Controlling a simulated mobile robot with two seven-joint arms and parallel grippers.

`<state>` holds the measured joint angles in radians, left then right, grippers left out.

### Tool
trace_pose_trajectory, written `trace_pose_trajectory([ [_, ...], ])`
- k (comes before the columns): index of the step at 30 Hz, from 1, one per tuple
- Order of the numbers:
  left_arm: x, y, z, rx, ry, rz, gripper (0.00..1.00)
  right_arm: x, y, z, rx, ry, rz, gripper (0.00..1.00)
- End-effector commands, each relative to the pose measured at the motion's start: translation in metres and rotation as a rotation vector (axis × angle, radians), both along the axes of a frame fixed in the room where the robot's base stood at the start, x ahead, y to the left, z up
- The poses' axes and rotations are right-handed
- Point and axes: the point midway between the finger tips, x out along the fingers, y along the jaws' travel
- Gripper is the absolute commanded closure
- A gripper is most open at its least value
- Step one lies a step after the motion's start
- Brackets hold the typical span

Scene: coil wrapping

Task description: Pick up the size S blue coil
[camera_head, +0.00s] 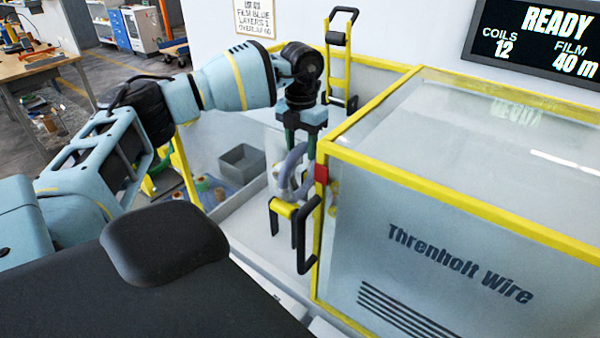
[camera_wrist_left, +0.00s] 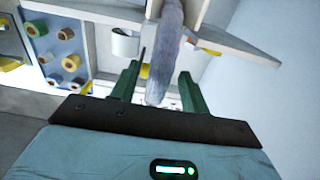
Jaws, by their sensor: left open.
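A blue-grey coil (camera_head: 293,168) stands on edge below my left gripper in the head view, beside the glass-sided cabinet. My left gripper (camera_head: 300,150) points down over the top of the coil, with its green fingers open. In the left wrist view the coil (camera_wrist_left: 170,45) runs between the open fingers of my left gripper (camera_wrist_left: 159,72), nearer the right one. I cannot tell whether either finger touches it. No size mark on the coil is readable. My right gripper is not in view.
The yellow-framed cabinet (camera_head: 430,240) stands close to the right of my left gripper, with a black-handled part (camera_head: 295,225) at its near corner. A grey bin (camera_head: 241,162) and film rolls (camera_head: 204,186) lie to the left. A screen (camera_head: 540,42) reads READY.

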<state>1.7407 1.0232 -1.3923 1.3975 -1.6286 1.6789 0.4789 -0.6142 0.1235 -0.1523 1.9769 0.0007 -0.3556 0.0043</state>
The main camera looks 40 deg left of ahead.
Motion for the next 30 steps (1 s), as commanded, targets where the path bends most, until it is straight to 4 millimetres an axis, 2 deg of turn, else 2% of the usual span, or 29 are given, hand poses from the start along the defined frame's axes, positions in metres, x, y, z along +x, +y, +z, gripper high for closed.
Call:
trace_pose_trajectory([
  [6, 0.001, 0.000, -0.026, 0.000, 0.001, 0.000, 0.55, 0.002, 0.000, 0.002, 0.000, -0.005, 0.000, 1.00],
  [15, 0.001, -0.001, -0.030, -0.001, -0.001, 0.000, 0.55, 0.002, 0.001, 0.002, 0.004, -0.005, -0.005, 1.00],
  [25, 0.001, 0.000, -0.030, -0.001, -0.001, 0.000, 0.98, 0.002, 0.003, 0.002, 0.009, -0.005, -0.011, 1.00],
  [30, 0.001, 0.000, -0.030, -0.001, -0.001, 0.000, 1.00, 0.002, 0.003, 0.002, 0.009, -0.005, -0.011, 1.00],
])
